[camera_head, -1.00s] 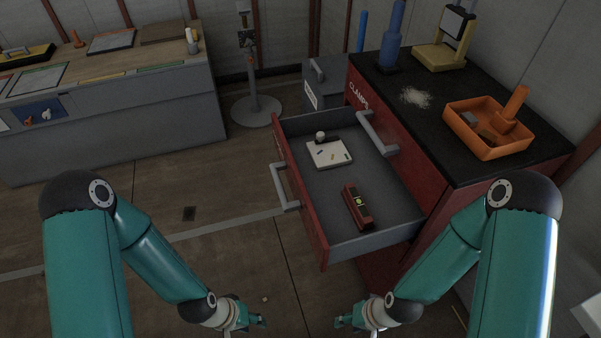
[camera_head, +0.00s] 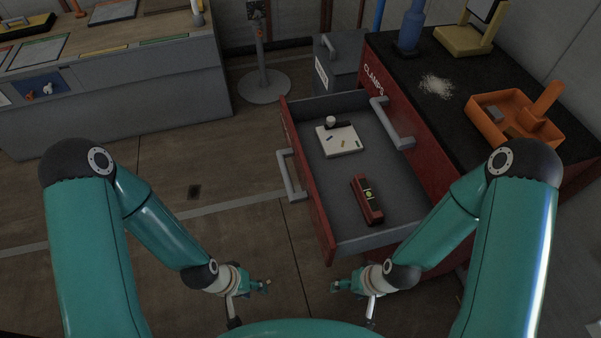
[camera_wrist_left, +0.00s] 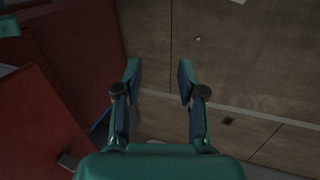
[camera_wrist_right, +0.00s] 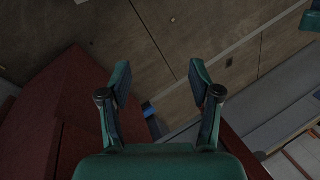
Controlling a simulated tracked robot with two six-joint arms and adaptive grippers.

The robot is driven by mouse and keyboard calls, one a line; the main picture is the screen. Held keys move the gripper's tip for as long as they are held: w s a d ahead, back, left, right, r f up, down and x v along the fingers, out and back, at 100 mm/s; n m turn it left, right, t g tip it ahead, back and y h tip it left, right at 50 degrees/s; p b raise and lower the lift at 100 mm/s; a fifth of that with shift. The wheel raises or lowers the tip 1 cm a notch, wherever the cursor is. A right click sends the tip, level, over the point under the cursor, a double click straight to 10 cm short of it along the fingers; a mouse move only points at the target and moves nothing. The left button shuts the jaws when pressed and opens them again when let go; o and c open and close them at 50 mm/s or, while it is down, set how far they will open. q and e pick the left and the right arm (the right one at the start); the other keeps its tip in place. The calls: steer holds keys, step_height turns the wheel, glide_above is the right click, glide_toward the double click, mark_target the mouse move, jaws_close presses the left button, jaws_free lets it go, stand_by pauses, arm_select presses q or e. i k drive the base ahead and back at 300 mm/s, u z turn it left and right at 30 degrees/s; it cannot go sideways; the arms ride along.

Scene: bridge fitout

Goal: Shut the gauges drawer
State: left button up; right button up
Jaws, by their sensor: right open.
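An open drawer (camera_head: 322,220) with a red front and grey inside sticks out of the red cabinet, below a closed drawer marked CLAMPS (camera_head: 374,80). No gauges label is readable. The open drawer's grey handle (camera_head: 290,176) is on its front, facing left. Inside lie a white pad (camera_head: 338,141) with small items and a red spirit level (camera_head: 367,199). My left gripper (camera_head: 266,285) is low over the floor, left of the drawer's near corner; its fingers are apart and empty in the left wrist view (camera_wrist_left: 159,72). My right gripper (camera_head: 336,286) is below that corner, open and empty in the right wrist view (camera_wrist_right: 158,75).
The black cabinet top (camera_head: 440,120) holds an orange tray (camera_head: 513,119), a blue bottle-like object (camera_head: 411,28) and a yellow stand (camera_head: 467,40). A round-based post (camera_head: 264,86) stands behind the drawer. A grey workbench (camera_head: 120,90) is at left. Floor left of the drawer is clear.

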mark_target(341, 229)
steer(key=u, duration=0.15)
steer(key=k, duration=0.5)
steer(key=z, duration=1.2)
steer(key=i, duration=0.1)
steer(key=u, duration=2.4)
steer(key=k, duration=0.85)
steer(key=z, duration=0.85)
steer(key=i, duration=1)
